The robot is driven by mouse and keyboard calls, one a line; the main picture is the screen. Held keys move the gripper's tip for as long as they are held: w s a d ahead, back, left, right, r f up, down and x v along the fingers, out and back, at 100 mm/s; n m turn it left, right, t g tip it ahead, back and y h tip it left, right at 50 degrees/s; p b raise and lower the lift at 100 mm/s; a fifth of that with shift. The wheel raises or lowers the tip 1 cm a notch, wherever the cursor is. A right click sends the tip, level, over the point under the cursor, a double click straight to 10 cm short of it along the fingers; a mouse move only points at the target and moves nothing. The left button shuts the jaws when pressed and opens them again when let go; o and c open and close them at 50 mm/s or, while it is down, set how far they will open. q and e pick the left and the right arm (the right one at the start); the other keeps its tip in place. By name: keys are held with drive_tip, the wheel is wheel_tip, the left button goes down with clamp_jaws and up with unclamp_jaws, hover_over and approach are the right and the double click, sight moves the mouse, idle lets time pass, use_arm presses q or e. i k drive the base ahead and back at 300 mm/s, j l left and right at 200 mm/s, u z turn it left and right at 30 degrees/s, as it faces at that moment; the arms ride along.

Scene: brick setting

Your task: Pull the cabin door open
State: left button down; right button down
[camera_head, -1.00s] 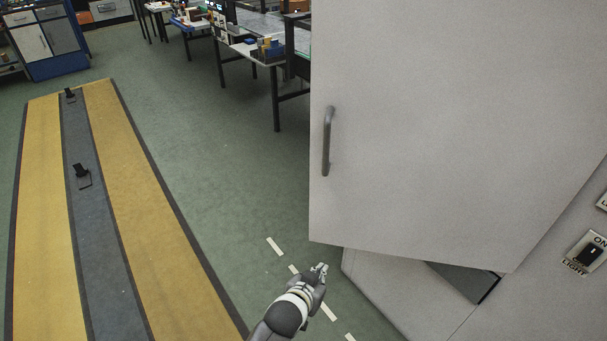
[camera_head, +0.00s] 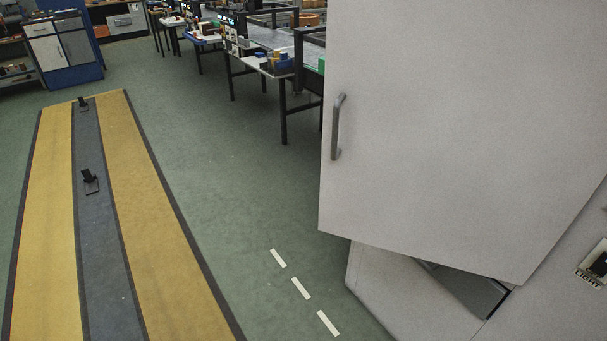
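The cabin door (camera_head: 455,130) is a large light grey panel on the right. It stands ajar, with a dark gap (camera_head: 470,288) showing below its lower right part. A grey bar handle (camera_head: 337,127) is fixed upright near the door's left edge. Nothing touches the handle. Neither of my grippers is in view.
A light switch (camera_head: 596,262) is on the grey wall at the right edge. Green floor with white dashes (camera_head: 301,288) lies left of the door. A yellow and grey striped strip (camera_head: 95,220) with black fittings is at left. Workbenches (camera_head: 275,65) stand behind.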

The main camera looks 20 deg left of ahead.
sight(468, 135)
drive_tip(key=i+u, duration=0.5)
drive_tip(key=i, duration=0.4)
